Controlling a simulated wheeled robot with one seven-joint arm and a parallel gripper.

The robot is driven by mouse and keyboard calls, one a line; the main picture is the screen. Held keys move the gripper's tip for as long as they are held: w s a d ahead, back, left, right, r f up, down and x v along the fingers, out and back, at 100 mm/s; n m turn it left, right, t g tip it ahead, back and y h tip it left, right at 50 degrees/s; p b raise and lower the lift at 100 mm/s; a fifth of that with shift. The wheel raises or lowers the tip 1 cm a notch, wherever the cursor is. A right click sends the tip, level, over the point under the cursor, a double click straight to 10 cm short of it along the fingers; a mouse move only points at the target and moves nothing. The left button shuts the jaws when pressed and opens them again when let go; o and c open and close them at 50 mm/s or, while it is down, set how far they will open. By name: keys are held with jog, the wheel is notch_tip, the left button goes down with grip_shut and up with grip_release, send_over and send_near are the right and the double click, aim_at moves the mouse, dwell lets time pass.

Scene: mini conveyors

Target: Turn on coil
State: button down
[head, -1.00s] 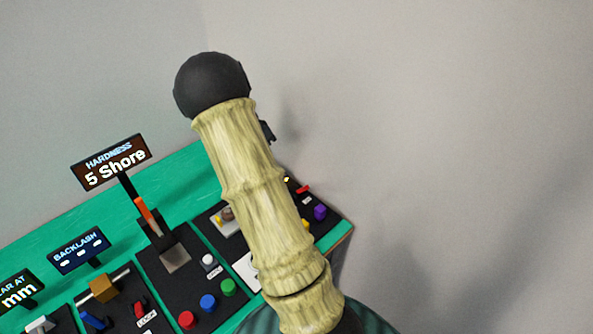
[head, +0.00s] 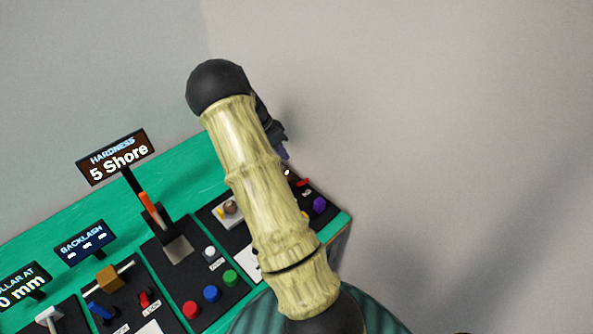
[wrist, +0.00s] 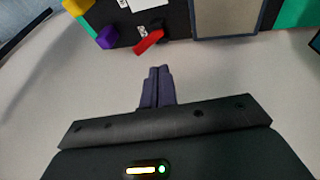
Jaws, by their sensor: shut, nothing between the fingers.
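The rightmost black panel carries a small red switch (head: 303,183) and a purple knob (head: 319,205). In the wrist view the red switch (wrist: 149,41) lies tilted near the panel edge, just beyond my fingertips, with the purple knob (wrist: 107,38) to its left. No readable label tells which control is the coil. My gripper (wrist: 160,72) is shut and empty, its dark purple fingers together and apart from the red switch. In the head view my gripper (head: 284,154) shows only partly behind my arm, above the right end of the console.
The green console (head: 180,165) holds several black panels with knobs and sliders. A hardness display (head: 117,158) and a lever (head: 148,205) stand up left of my arm. A yellow block (wrist: 77,6) and a grey plate (wrist: 226,18) flank the switch. Right of the console is clear.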

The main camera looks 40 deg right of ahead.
aim_at(302, 183)
jog(key=s+f+p, duration=0.1)
jog(key=f, duration=0.1)
jog(key=s+d+f, duration=0.1)
jog(key=s+f, duration=0.1)
jog(key=s+d+f+p, duration=0.1)
jog(key=f, duration=0.1)
jog(key=shift+s+f+p, duration=0.3)
jog(key=shift+s, duration=0.1)
